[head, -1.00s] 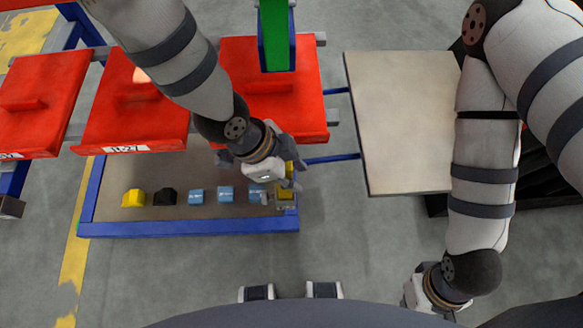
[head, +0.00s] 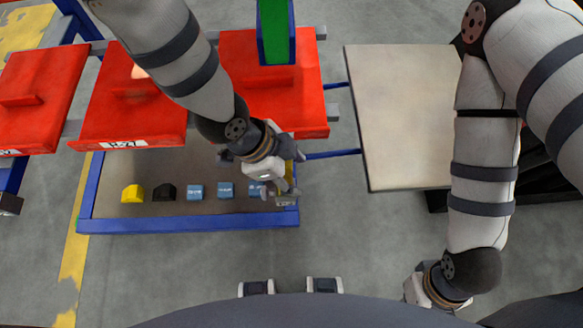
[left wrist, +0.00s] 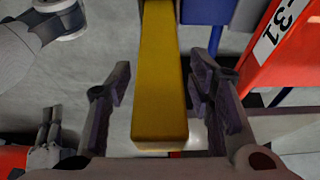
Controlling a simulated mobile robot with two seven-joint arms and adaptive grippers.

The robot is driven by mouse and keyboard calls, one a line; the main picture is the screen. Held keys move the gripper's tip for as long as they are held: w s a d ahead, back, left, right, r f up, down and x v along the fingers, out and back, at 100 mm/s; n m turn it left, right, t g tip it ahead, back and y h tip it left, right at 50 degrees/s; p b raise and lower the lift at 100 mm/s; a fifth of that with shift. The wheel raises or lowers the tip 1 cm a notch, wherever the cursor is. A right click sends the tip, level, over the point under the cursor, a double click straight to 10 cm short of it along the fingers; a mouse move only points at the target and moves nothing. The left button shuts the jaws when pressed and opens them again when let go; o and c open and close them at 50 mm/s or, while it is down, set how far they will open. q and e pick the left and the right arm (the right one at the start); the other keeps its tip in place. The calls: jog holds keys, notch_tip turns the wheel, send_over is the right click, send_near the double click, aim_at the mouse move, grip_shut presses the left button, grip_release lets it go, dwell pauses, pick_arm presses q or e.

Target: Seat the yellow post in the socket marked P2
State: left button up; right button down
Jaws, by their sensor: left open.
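The yellow post (left wrist: 160,85) is a long square bar in the left wrist view, lying between the two fingers of my left gripper (left wrist: 161,78). The fingers are open, with a gap on each side of the post. In the head view my left gripper (head: 284,188) is over the right end of the blue-edged tray (head: 190,225) and hides most of the post. Light blue blocks (head: 194,192) stand in a row on the tray; their marks are too small to read, so I cannot tell which is P2. My right gripper (head: 425,292) is low at the right, its fingers hidden.
A yellow block (head: 132,194) and a black block (head: 163,193) sit at the row's left. Red panels (head: 140,112) and a green upright (head: 274,30) stand behind the tray. A bare beige table (head: 405,120) is to the right.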

pick_arm(q)
jog(key=v, duration=1.2)
jog(key=s+a+f+n+g+y+p, duration=0.1)
jog(key=s+a+f+n+y, duration=0.1)
jog(key=s+a+f+n, duration=0.5)
jog(key=s+a+f+n+g+y+p, duration=0.1)
jog(key=s+a+f+n+y, duration=0.1)
jog(key=s+a+f+n, duration=0.5)
jog(key=s+a+n, duration=0.4)
jog(key=s+a, duration=0.1)
jog(key=s, duration=0.4)
jog(key=shift+s+f+n+y, duration=0.2)
jog(key=shift+n+y, duration=0.1)
jog(key=shift+n, duration=0.1)
pick_arm(e)
jog(key=w+r+t, duration=0.1)
jog(key=w+r, duration=0.1)
jog(key=shift+w+r, duration=0.3)
